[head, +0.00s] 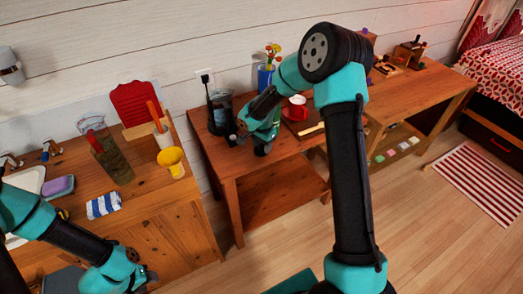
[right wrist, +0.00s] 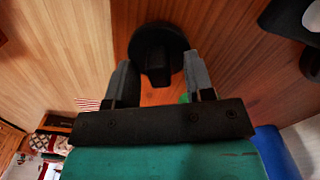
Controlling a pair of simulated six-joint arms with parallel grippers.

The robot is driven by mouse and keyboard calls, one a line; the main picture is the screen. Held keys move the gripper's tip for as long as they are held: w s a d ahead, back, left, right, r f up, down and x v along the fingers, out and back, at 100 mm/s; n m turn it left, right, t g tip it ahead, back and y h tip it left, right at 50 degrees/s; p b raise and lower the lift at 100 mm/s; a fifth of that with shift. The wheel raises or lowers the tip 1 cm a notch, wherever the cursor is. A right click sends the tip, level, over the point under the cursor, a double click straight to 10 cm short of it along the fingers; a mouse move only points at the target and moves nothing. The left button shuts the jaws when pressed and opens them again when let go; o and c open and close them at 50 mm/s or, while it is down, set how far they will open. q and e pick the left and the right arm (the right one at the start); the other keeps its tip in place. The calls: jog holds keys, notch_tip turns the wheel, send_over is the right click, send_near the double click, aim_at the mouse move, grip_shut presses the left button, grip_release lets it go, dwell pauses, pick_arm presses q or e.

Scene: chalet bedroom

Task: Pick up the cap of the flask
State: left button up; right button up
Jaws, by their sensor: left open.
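A black round piece with a raised knob, which looks like the flask's cap (right wrist: 157,40), shows at the top middle of the right wrist view. My right gripper (right wrist: 160,78) is open, with one finger on each side of the knob and a gap on both sides. I cannot tell whether the cap sits on a flask or on the wood. In the head view my right gripper (head: 240,128) is at the left end of the middle table, and the cap is not clear there. My left gripper (head: 146,277) is open and empty, low at the left.
A dark glass-bodied appliance (head: 220,110) stands close behind my right gripper.

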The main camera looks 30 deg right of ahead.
grip_shut()
jog(key=shift+r, duration=0.1)
dwell(0.3)
jog(key=shift+r, duration=0.5)
notch_tip(320, 180, up, 2)
jog(key=shift+s+a+r, duration=0.1)
jog(key=shift+s+r, duration=0.05)
jog(key=shift+r, duration=0.05)
jog(key=s+a, duration=0.3)
jog(key=s, duration=0.4)
jog(key=s+a+r, duration=0.1)
jog(key=s+a, duration=0.3)
jog(key=s, duration=0.3)
jog(key=shift+r, duration=0.2)
jog(key=shift+w+a, duration=0.1)
jog(key=shift+w, duration=0.05)
